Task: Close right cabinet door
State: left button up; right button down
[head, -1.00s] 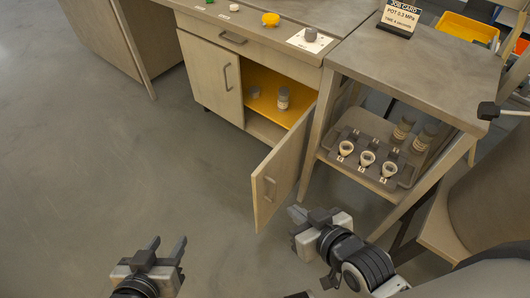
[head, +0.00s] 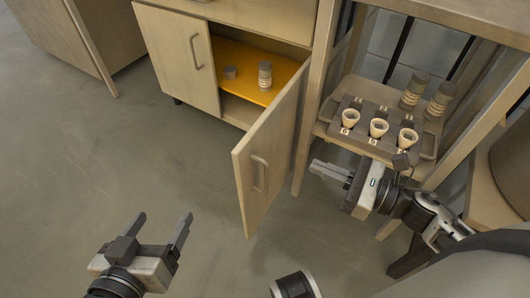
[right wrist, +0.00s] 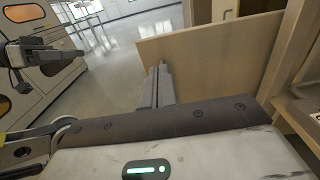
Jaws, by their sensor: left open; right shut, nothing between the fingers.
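My right gripper (head: 329,172) is shut and empty, to the right of the door. In the right wrist view its fingers (right wrist: 158,85) point toward the door's plain face (right wrist: 210,55); I cannot tell whether they touch it. The left door (head: 180,55) of the cabinet is closed. My left gripper (head: 160,230) is open and empty above the floor, left of the open door.
Inside the cabinet, a jar (head: 265,75) and a small grey lid-like piece (head: 230,72) sit on a yellow shelf (head: 244,90). At right, a bench's lower shelf holds a tray (head: 428,146) with several cups and two jars. Floor left of the door is clear.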

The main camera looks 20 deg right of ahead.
aim_at(252, 138)
jog(key=x, duration=1.3)
jog(key=shift+w+a+r, duration=0.1)
jog(key=shift+w+a, duration=0.05)
